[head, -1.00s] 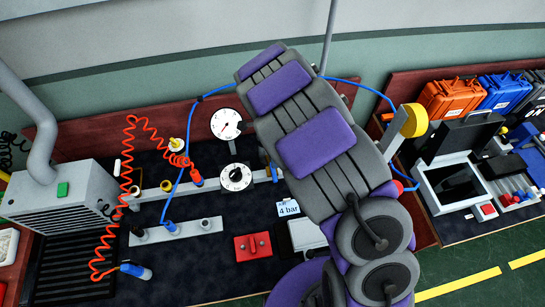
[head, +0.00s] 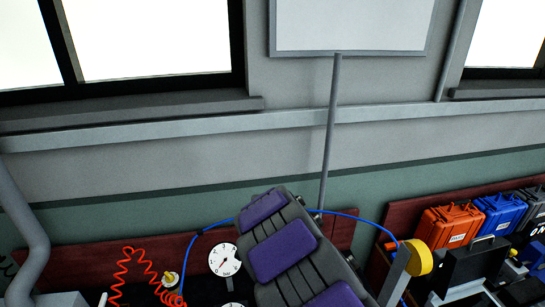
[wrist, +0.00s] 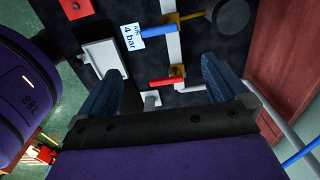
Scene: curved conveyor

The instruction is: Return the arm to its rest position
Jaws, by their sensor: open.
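My gripper (wrist: 162,98) shows in the wrist view with its two blue-grey fingers wide apart and nothing between them. It points at the dark workbench top, above fittings with a red handle (wrist: 166,82) and a blue handle (wrist: 159,33). It does not appear to touch them. In the head view my purple and grey arm rises from the lower edge, right of the centre; the gripper itself is not seen there.
A pressure gauge (head: 224,260), a coiled red hose (head: 128,268) and a blue hose (head: 366,219) are near my arm. Orange (head: 450,224) and blue (head: 499,214) cases stand at right. A grey pole (head: 330,130) rises behind. A "4 bar" label (wrist: 132,35) lies on the bench.

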